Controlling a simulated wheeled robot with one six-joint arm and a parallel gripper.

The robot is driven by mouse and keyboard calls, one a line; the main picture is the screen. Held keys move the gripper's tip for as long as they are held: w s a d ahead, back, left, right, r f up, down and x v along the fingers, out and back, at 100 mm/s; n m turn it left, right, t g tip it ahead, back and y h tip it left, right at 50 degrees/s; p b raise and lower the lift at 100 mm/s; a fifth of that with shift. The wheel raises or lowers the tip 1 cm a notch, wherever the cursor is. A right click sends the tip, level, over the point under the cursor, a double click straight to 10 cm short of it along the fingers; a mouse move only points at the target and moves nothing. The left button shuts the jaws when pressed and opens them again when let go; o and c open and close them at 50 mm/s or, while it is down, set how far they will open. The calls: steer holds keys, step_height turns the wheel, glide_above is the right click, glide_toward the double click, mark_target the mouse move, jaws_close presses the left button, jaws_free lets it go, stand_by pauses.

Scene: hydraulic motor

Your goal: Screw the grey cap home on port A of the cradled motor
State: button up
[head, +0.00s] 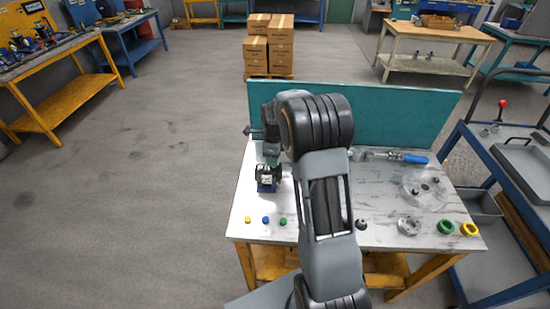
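The motor (268,174) is a small dark block with a light patch. My arm reaches up over the bench and bends down on the left, with my gripper (271,158) just above or behind the motor. The gripper is small and partly hidden, so I cannot tell whether its fingers are open or shut, or whether they touch the motor. I cannot make out the grey cap or port A; they are too small or hidden here.
Yellow (248,219), blue (266,220) and green (283,221) caps lie at the bench's (245,195) front left. Right of my arm are a blue-handled tool (415,158), a round plate (440,190), a flange (408,226) and two rings (446,227). A teal panel (400,115) closes the back.

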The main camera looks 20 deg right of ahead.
steer(key=n, duration=0.4)
steer(key=shift+r+n, duration=0.1)
steer(key=shift+n, duration=0.2)
steer(key=n, duration=0.5)
steer(key=shift+n, duration=0.4)
jaws_close()
steer(key=m, duration=0.5)
steer(key=shift+m, duration=0.4)
steer(key=m, duration=0.4)
steer(key=shift+f+m, duration=0.2)
steer(key=shift+m, duration=0.1)
steer(key=c, duration=0.6)
jaws_free()
steer(key=shift+c, duration=0.2)
